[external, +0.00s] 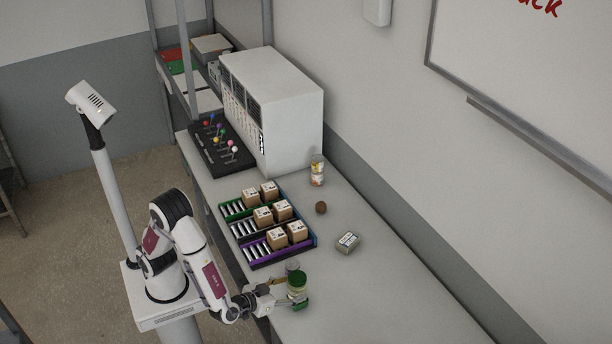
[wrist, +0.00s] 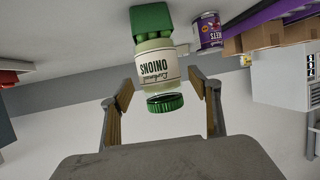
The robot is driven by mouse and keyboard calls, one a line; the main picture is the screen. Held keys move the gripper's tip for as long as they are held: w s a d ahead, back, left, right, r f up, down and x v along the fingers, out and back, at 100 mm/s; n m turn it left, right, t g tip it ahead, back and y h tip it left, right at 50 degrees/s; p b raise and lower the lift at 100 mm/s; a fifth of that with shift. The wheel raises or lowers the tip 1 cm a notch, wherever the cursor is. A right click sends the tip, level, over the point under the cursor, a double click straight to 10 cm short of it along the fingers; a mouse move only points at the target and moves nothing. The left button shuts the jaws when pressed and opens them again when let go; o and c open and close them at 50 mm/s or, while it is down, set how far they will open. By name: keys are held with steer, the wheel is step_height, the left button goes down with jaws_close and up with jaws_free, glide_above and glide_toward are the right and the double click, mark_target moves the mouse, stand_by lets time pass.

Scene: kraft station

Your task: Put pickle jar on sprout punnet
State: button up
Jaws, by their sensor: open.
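The pickle jar (external: 297,282) is a clear jar of pale green contents with a green lid. In the wrist view, which is upside down, the jar (wrist: 155,66) shows a label reading ONIONS. A green block-like container (external: 302,305), apparently the sprout punnet, is directly below the jar; it also shows in the wrist view (wrist: 163,22). The jar looks upright and appears to rest on it, though their contact is partly hidden. My gripper (external: 283,293) is open at the jar's left side. In the wrist view the jar appears between the spread fingers (wrist: 158,88), with gaps at both sides.
Racks with cartons (external: 267,228) lie beyond. The table's right side is clear.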

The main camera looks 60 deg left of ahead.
steer(key=v, duration=0.8)
steer(key=shift+s, duration=0.1)
steer(key=shift+d+f, duration=0.1)
stand_by(0.8)
